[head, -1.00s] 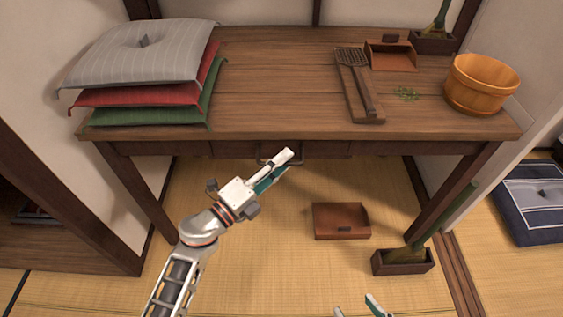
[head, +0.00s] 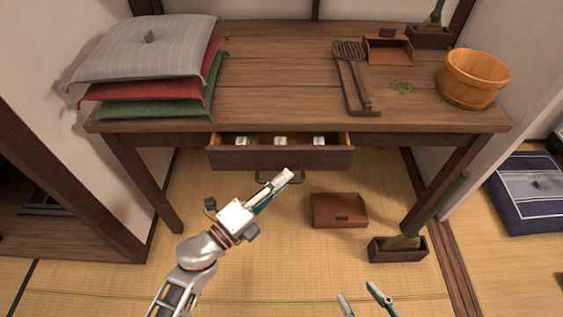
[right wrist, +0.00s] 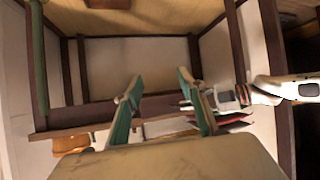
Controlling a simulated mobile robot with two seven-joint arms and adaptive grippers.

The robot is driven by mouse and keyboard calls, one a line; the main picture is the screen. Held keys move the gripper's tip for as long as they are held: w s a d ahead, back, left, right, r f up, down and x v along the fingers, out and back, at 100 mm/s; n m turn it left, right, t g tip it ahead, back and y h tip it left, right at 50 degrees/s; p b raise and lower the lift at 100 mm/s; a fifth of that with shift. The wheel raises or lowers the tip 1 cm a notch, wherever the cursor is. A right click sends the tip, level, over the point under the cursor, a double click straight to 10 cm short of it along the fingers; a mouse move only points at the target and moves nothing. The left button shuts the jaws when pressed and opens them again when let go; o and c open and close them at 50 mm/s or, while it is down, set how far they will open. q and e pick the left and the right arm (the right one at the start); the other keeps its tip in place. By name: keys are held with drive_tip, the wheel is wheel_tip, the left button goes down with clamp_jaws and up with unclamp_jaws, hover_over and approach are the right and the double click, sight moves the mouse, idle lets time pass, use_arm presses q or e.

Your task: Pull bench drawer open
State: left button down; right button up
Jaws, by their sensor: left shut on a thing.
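The bench drawer (head: 230,158) stands pulled out from under the front edge of the wooden bench (head: 290,100) in the head view. Several small pale items (head: 281,141) lie inside it. Its dark handle (head: 261,171) hangs on the drawer front. My left gripper (head: 285,178) is shut on the handle, though its fingers partly cover the grip. My right gripper (head: 365,298) is low in the head view, away from the drawer. Its two fingers are spread apart and empty in the right wrist view (right wrist: 160,88).
On the tatami, another dustpan (head: 340,210) and a broom in a box (head: 398,249) stand right of my left gripper.

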use_arm(q)
drive_tip(key=s, duration=0.6)
use_arm(e)
drive_tip(key=shift+s+d+f, duration=0.3)
drive_tip(key=shift+d+f, duration=0.05)
drive_tip(key=shift+d, duration=0.1)
use_arm(q)
drive_tip(key=c, duration=2.2)
unclamp_jaws()
drive_tip(key=shift+o, duration=0.2)
use_arm(e)
drive_tip(key=shift+w+a+r, duration=0.1)
drive_tip(key=shift+w+r, duration=0.05)
drive_tip(key=shift+w, duration=0.1)
